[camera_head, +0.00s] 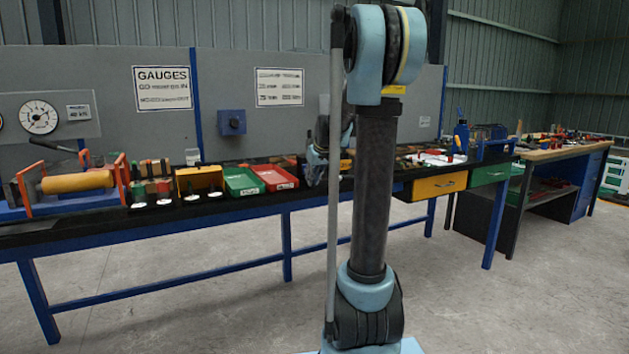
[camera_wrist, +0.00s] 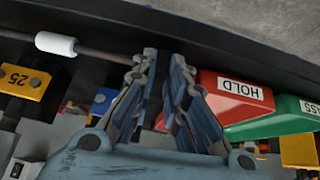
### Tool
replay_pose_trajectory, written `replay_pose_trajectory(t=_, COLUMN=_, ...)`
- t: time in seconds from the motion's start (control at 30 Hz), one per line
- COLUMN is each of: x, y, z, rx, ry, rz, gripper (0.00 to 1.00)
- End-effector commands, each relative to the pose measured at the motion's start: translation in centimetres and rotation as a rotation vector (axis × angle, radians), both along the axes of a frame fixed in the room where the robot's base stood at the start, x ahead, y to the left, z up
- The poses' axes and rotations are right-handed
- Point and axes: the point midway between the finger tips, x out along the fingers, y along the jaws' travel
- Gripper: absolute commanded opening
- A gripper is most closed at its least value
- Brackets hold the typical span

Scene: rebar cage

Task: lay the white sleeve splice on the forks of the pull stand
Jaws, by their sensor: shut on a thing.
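The white sleeve splice shows in the wrist view as a white sleeve (camera_wrist: 55,43) on a thin dark bar, left of my gripper (camera_wrist: 164,58). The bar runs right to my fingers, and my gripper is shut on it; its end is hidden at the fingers. In the head view my gripper (camera_head: 316,172) is over the bench, partly hidden by my arm, and the splice cannot be made out. What looks like the pull stand, with orange forks (camera_head: 121,178) and a yellow cylinder (camera_head: 77,182) between them, is at the bench's left end.
A red HOLD tray (camera_wrist: 215,95) and a green tray (camera_wrist: 275,118) lie right of my fingers in the wrist view. A yellow plate marked 25 (camera_wrist: 20,82) is at left. In the head view, a yellow bin (camera_head: 199,180) and several small pieces stand between the trays and stand.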

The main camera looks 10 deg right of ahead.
Motion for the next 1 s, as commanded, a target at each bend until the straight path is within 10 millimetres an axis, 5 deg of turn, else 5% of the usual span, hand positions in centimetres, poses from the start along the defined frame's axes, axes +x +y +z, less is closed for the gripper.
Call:
replay_pose_trajectory(t=0.23, x=0.0, y=0.0, z=-0.2, rx=0.000, ry=-0.001, rz=-0.001, gripper=0.00)
replay_pose_trajectory(t=0.3, x=0.0, y=0.0, z=-0.2, rx=0.000, ry=0.000, rz=0.000, gripper=0.24)
replay_pose_trajectory(t=0.37, x=0.0, y=0.0, z=-0.2, rx=0.000, ry=0.000, rz=0.000, gripper=0.33)
replay_pose_trajectory(t=0.77, x=-0.2, y=-0.1, z=0.1, rx=0.000, ry=0.000, rz=0.000, gripper=0.33)
replay_pose_trajectory(t=1.0, x=-1.8, y=-0.5, z=2.6, rx=0.001, ry=0.000, rz=-0.001, gripper=0.33)
